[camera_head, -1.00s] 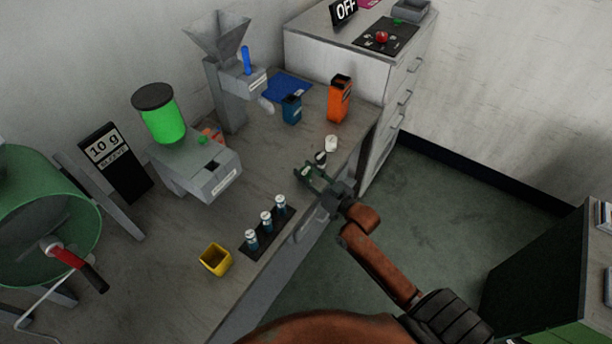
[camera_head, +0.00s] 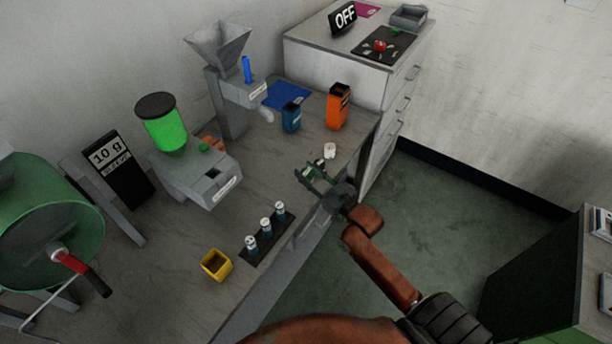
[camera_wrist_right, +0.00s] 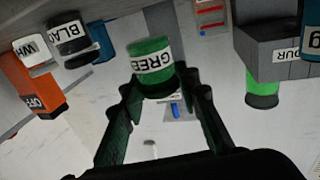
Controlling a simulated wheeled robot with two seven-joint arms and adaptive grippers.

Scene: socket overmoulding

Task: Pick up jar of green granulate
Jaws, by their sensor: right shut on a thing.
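The jar of green granulate (camera_wrist_right: 151,68), a green cylinder with a white label reading "GREE", sits between the fingers of my right gripper in the right wrist view. My right gripper (camera_head: 312,178) is shut on it at the front edge of the bench in the head view. The jar is small and partly hidden by the fingers there, and I cannot tell whether it touches the bench. The black jar (camera_wrist_right: 70,40) and white jar (camera_wrist_right: 36,54) stand beside it in the wrist view; the white jar also shows in the head view (camera_head: 329,150). My left gripper is not in view.
A rack of labelled vials (camera_head: 265,228) and a yellow cup (camera_head: 216,264) stand nearer on the bench. Orange (camera_head: 338,106) and blue (camera_head: 291,117) containers stand behind the jars. A dispenser with a green hopper (camera_head: 165,130) is to the left. Open floor lies right of the bench.

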